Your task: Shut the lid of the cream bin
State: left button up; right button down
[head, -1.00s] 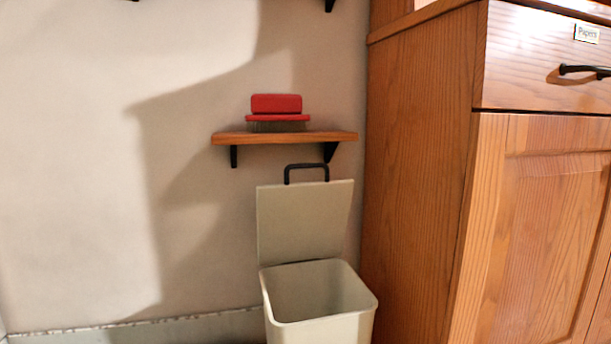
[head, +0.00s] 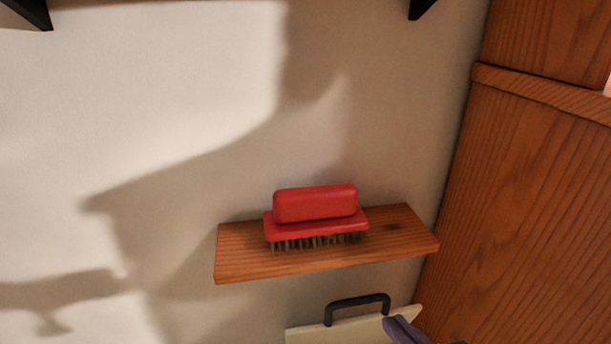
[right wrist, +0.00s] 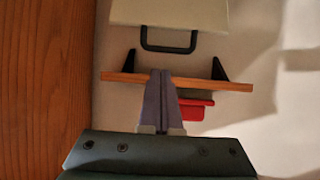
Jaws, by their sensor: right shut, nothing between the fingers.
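The cream lid (head: 355,331) of the bin shows only its top part at the bottom edge of the head view, raised, with a black handle (head: 357,301) on its upper edge. The lid (right wrist: 168,12) and handle (right wrist: 168,48) also show at the top of the right wrist view, which looks upside down. The bin's body is out of view. My right gripper (head: 398,326) is at the lid's right corner in the head view. In the right wrist view its fingers (right wrist: 160,75) are together and empty, apart from the handle in the picture. My left gripper is not in view.
A wooden shelf (head: 395,235) with a red brush (head: 315,207) on it sticks out from the wall above the lid. A wooden cabinet (head: 535,210) stands close on the right. The wall (head: 150,90) to the left is bare.

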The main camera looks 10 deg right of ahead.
aim_at(367, 302)
jog(key=b+x, duration=0.2)
jog(key=x, duration=0.2)
jog(key=b+x, duration=0.3)
jog(key=x, duration=0.1)
jog(key=shift+w+a+f+b, duration=0.15)
jog(key=shift+w+a+b, duration=0.1)
jog(key=shift+w+b, duration=0.1)
jog(key=shift+w, duration=0.5)
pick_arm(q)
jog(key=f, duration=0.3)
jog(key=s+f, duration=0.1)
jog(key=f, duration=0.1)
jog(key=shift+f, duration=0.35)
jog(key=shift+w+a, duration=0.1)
pick_arm(e)
jog(key=shift+f, duration=0.1)
